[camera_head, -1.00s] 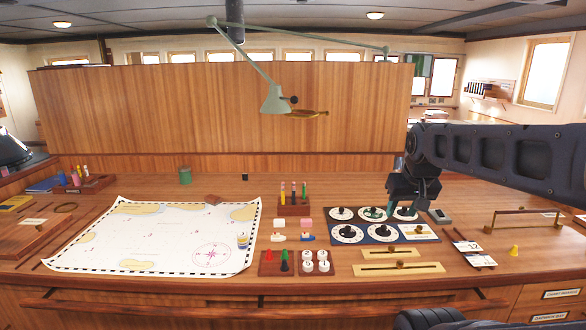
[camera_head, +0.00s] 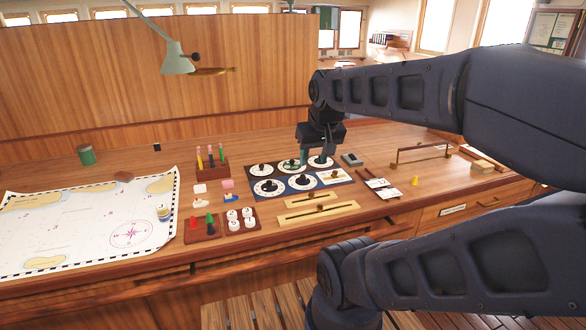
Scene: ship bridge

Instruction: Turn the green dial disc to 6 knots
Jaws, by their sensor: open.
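A dark dial panel (camera_head: 284,193) lies on the desk with two rows of white round dials, most with black knobs. The top middle dial (camera_head: 288,164) and top right dial (camera_head: 321,162) are partly hidden by my gripper. My gripper (camera_head: 316,160) points down at the panel's back row, open, its fingers around the area between these two dials. A green tint shows at its left finger; whether this is the green dial disc or part of the finger, I cannot tell. The dial markings are too small to read.
A small grey box (camera_head: 351,160) sits just right of the panel. Wooden slider boards (camera_head: 318,212) lie in front of it. A pencil block (camera_head: 212,168) stands to the left, and a chart (camera_head: 85,220) covers the desk's left side. A brass-railed piece (camera_head: 420,153) is at right.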

